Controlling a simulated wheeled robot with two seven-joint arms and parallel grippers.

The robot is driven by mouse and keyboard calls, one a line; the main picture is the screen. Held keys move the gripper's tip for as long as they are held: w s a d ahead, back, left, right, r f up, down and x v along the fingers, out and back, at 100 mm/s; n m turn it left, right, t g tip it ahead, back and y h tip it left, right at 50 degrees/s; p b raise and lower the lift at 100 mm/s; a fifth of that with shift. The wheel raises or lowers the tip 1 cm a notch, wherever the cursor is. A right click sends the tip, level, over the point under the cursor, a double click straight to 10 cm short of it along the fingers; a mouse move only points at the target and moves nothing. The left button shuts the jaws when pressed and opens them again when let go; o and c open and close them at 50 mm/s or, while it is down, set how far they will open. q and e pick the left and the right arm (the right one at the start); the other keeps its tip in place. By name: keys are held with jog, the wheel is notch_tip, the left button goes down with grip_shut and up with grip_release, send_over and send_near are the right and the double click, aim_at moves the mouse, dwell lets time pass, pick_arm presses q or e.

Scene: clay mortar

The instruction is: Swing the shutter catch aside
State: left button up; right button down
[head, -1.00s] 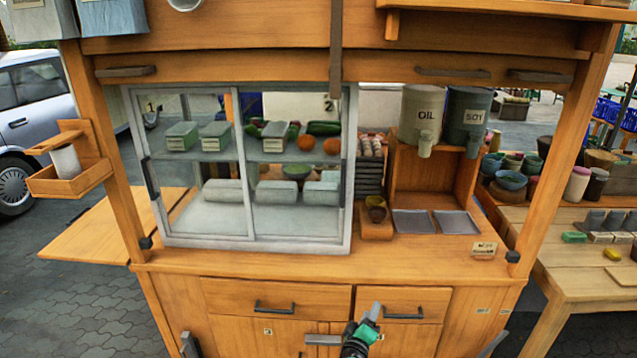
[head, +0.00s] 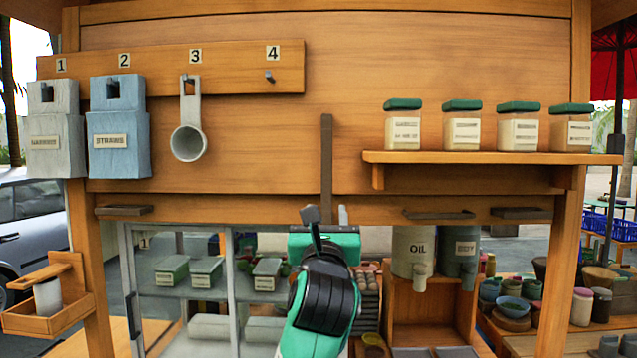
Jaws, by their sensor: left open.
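The shutter catch (head: 326,158) is a narrow dark brown bar on the wooden front board, hanging upright in the middle of the head view. Its lower end reaches down over the beam. My left gripper (head: 327,215) is open, just at the catch's lower end, with one grey fingertip on each side of it in the picture. I cannot tell whether the fingers touch the bar or are in front of it. The gripper's black and green body hides what is below. My right gripper is not in view.
A shelf (head: 480,157) with several green-lidded jars stands out on the right. A numbered hook rail (head: 235,75) at the left holds two boxes and a scoop (head: 187,142). Below are a glass cabinet (head: 236,300) and an OIL dispenser (head: 412,247). The board around the catch is clear.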

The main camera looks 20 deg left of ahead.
aim_at(327, 183)
pick_arm(q)
jog(key=p+x, duration=0.4)
jog(key=x, duration=0.9)
jog(key=shift+w+a+p, duration=0.15)
jog(key=shift+w+p, duration=0.2)
jog(key=shift+w, duration=0.05)
grip_shut()
